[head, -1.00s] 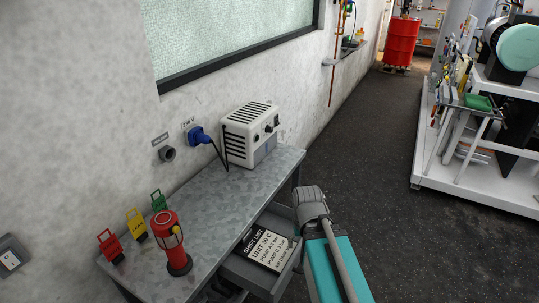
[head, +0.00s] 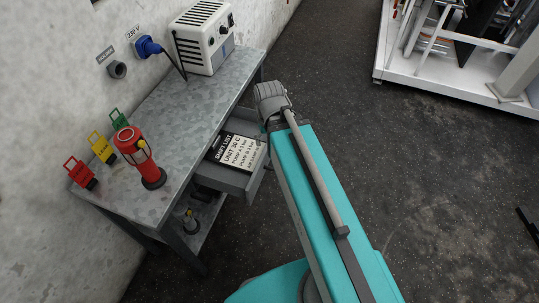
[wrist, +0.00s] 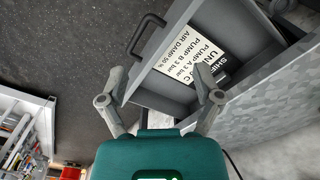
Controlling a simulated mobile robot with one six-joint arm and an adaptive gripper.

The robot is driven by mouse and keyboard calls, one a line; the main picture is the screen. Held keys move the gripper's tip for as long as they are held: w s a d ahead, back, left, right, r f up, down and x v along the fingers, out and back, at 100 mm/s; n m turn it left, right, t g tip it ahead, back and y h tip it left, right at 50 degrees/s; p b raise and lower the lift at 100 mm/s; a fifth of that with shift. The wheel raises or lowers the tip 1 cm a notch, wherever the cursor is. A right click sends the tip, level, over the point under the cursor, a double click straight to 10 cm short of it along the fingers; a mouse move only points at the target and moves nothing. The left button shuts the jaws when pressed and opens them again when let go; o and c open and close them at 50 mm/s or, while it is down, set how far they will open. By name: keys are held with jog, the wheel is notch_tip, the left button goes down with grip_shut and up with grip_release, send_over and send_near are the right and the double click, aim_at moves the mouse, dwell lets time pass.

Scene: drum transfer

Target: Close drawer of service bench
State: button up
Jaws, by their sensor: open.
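The service bench (head: 200,110) has a grey metal top and stands against the wall. Its drawer (head: 228,181) is pulled out and holds a black and white shift list card (head: 236,151). In the wrist view the drawer (wrist: 150,98) shows with its dark bar handle (wrist: 146,33) on the outer face. My gripper (wrist: 160,85) is open and empty, its fingers spread at the side of the drawer, nearer the wall of the drawer than the handle. I cannot tell if a finger touches it.
A red lamp (head: 138,157), red, yellow and green tags (head: 101,147) and a white power unit (head: 203,38) stand on the bench top. A blue plug (head: 148,47) is in the wall. Dark floor to the right is clear up to a white rack (head: 450,70).

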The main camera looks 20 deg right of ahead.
jog(key=shift+w+f, duration=0.1)
jog(key=shift+f, duration=0.2)
jog(key=c, duration=0.4)
jog(key=f+b, duration=0.2)
jog(key=w+f+y+b, duration=0.1)
jog(key=shift+d+m+b, duration=0.25)
jog(key=shift+m+b, duration=0.05)
grip_shut()
jog(key=w+d+f+m+t+y+b, duration=0.1)
jog(key=w+d+f+y+b, duration=0.1)
jog(key=f+b, duration=0.2)
jog(key=w+d+f+m+t+y+b, duration=0.1)
jog(key=w+d+f+y+b, duration=0.1)
jog(key=b, duration=0.6)
jog(key=w+d+f+m+y+b, duration=0.1)
jog(key=w+d+f+y+b, duration=0.1)
jog(key=f+b, duration=0.4)
jog(key=shift+w+d+f+t+y, duration=0.15)
jog(key=shift+w+t+y, duration=0.25)
jog(key=shift+w+y, duration=0.55)
jog(key=w+d+f+m+t+y+b, duration=0.1)
jog(key=d+t+b, duration=0.3)
jog(key=d+b, duration=0.5)
jog(key=w+d+f+m+t+y+b, duration=0.2)
jog(key=d+f+t+y+b, duration=0.1)
jog(key=d+b, duration=0.6)
jog(key=shift+w+d+f+m+t+y, duration=0.3)
jog(key=shift+f+t+y, duration=0.1)
jog(key=shift+f+y, duration=0.35)
jog(key=shift+r, duration=0.1)
